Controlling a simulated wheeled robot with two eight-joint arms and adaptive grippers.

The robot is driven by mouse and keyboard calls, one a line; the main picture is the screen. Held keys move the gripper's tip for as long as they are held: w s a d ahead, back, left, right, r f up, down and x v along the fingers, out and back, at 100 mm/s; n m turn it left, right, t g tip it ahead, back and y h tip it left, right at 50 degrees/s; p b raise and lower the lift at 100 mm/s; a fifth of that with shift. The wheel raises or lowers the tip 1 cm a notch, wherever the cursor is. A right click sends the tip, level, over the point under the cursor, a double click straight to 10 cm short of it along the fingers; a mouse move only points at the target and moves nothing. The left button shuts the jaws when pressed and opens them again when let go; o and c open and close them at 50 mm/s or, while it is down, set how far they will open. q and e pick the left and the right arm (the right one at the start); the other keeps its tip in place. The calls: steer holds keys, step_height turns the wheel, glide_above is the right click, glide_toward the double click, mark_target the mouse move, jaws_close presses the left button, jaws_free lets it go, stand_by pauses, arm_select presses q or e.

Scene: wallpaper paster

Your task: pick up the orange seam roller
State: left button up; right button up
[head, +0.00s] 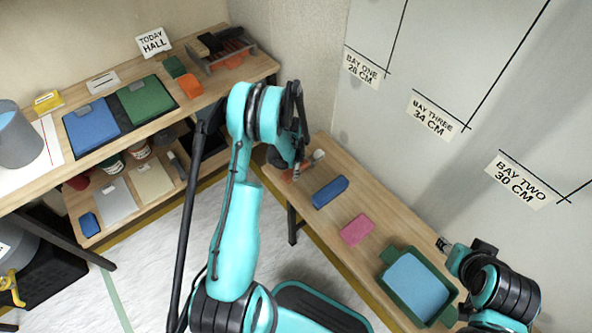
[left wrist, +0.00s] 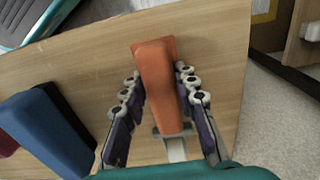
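The orange seam roller (left wrist: 157,75) lies on the wooden bench, its handle between the two fingers of my left gripper (left wrist: 159,78) in the left wrist view. The fingers are apart: a gap shows on the handle's left side, and the right finger is close to or touching it. In the head view my left gripper (head: 299,167) is low over the far end of the bench and largely covers the roller. My right gripper (head: 444,246) is beside the green tray at the lower right; its fingers are too small to judge.
On the same bench (head: 383,234) are a blue block (head: 330,191), a pink block (head: 357,229) and a green tray (head: 387,286) with a blue inside. The blue block also shows left of the gripper in the left wrist view (left wrist: 47,128). A wall with bay labels stands behind.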

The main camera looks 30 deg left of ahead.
arm_select(q)
jaws_close()
steer(key=shift+r, duration=0.2)
steer(key=r+p, duration=0.1)
steer(key=r, duration=0.1)
steer(key=d+r+p, duration=0.1)
steer(key=r+p, duration=0.1)
steer(key=r, duration=0.1)
steer(key=shift+r, duration=0.15)
steer(key=s+d+r+p, duration=0.2)
steer(key=d+r, duration=0.3)
steer(key=d, duration=0.5)
steer(key=shift+d+r+p, duration=0.3)
steer(key=shift+r+p, duration=0.1)
steer(key=shift+p, duration=0.25)
